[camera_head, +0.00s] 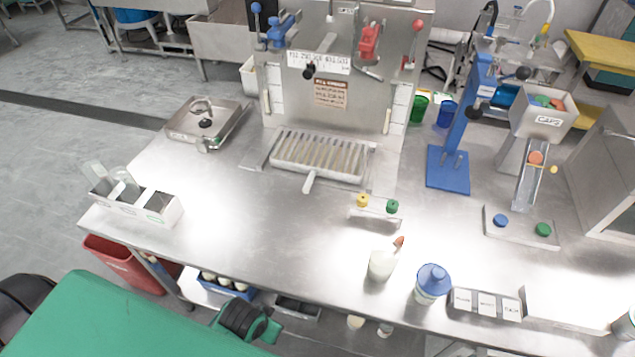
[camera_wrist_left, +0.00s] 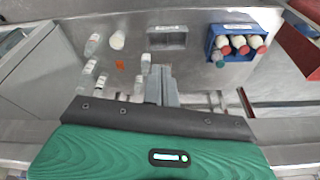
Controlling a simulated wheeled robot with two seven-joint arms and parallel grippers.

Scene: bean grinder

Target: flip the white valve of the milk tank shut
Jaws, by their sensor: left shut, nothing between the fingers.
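I cannot clearly make out a white valve or a marked milk tank in either view. A lidded steel pan (camera_head: 207,120) with a black knob stands at the back left of the steel table, with a small fitting on its front. The steel machine (camera_head: 325,95) at the back carries a blue valve (camera_head: 283,28), a red valve (camera_head: 369,42) and pale upright handles. My left arm enters the head view at the lower left, below the table's front edge. In the left wrist view my left gripper (camera_wrist_left: 162,75) is shut and empty, over the lower shelf. My right gripper is out of view.
On the table (camera_head: 240,215) stand a sectioned white box (camera_head: 135,203), a white jug (camera_head: 382,264) and a blue-lidded shaker (camera_head: 432,284).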

